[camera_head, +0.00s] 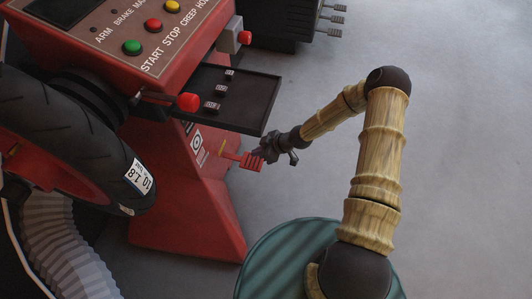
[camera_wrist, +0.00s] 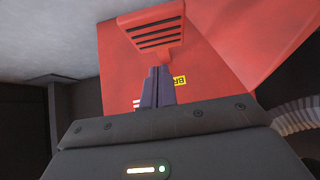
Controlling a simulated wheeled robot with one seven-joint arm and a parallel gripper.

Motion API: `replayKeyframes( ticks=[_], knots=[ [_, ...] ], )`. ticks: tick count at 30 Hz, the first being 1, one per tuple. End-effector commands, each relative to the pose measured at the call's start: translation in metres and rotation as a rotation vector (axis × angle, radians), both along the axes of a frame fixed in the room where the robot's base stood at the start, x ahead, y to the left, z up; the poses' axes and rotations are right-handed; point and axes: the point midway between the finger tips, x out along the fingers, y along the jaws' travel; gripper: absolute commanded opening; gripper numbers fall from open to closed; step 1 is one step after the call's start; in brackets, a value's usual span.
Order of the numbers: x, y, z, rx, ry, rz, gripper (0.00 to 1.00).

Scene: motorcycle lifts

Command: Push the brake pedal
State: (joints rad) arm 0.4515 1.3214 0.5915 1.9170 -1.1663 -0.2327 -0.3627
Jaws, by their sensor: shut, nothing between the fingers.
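The brake pedal is a red ribbed pad (camera_head: 252,161) on a short arm at the side of the red machine's lower body (camera_head: 190,210), below the black tray. In the wrist view the pedal (camera_wrist: 157,33) is a red pad with dark slots, just beyond my fingertips, and a yellow label with letters "BR" (camera_wrist: 179,81) shows on the red panel behind. My gripper (camera_head: 264,153) is shut and empty, its tips right at the pedal. In the wrist view the closed fingers (camera_wrist: 155,72) point at the pad's lower edge; I cannot tell whether they touch it.
A black tray (camera_head: 262,93) with small parts juts out above the pedal. Red knobs (camera_head: 188,102) and a control panel with green, red and yellow buttons (camera_head: 153,25) sit higher up. A tyre (camera_head: 65,135) stands at left. Grey floor (camera_head: 460,130) is clear at right.

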Motion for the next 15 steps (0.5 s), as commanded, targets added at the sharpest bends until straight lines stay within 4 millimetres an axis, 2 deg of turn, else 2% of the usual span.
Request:
replayKeyframes(
  ticks=[1,6,15],
  knots=[
    [0.0,-0.001,-0.013,-0.001,0.001,-0.001,0.0],
    [-0.001,-0.001,-0.032,-0.001,0.001,-0.001,0.0],
    [-0.001,-0.001,-0.039,-0.001,0.001,-0.001,0.0]
  ],
)
